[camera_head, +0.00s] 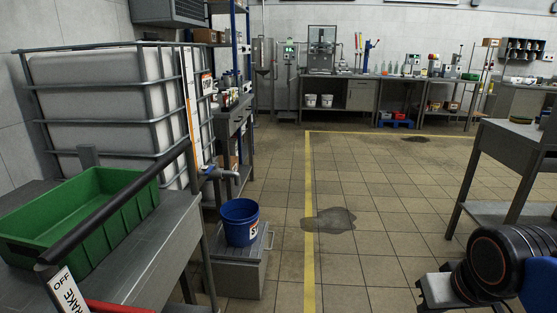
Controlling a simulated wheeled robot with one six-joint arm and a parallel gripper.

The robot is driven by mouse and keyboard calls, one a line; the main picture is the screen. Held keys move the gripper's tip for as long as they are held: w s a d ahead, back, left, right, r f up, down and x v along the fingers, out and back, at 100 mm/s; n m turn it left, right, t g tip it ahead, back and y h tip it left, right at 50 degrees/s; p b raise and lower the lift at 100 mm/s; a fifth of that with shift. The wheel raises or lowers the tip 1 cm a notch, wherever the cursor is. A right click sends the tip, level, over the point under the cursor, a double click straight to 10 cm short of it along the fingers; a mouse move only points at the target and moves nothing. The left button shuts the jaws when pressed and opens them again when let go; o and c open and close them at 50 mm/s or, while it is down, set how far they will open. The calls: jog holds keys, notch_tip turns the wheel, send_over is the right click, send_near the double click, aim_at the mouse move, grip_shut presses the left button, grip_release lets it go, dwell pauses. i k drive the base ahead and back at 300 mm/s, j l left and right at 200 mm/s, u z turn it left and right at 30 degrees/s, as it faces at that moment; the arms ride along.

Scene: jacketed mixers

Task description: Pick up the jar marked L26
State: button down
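I cannot make out any jar with the mark L26. Several small jars and containers (229,101) stand on the shelving at the left, too small to read. Bottles (405,69) stand on the far bench, also without readable marks. A dark rounded part of my arm shows at the lower right. I cannot make out my gripper's fingers in this view.
A green crate (120,215) sits on a grey bench at the near left. A blue bucket (240,222) stands on a grey step (240,270). A grey table (505,143) stands right.

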aim_at(214, 99)
jog(key=i+l+z, duration=0.1)
jog(key=i+z, duration=0.35)
jog(key=i, duration=1.25)
jog(key=i+l+u, duration=0.15)
jog(key=i+u, duration=0.3)
jog(key=i+l+u, duration=0.45)
jog(key=i, duration=0.2)
jog(key=i+l+u, duration=1.15)
jog(key=l+u, duration=0.25)
jog(key=l, duration=0.4)
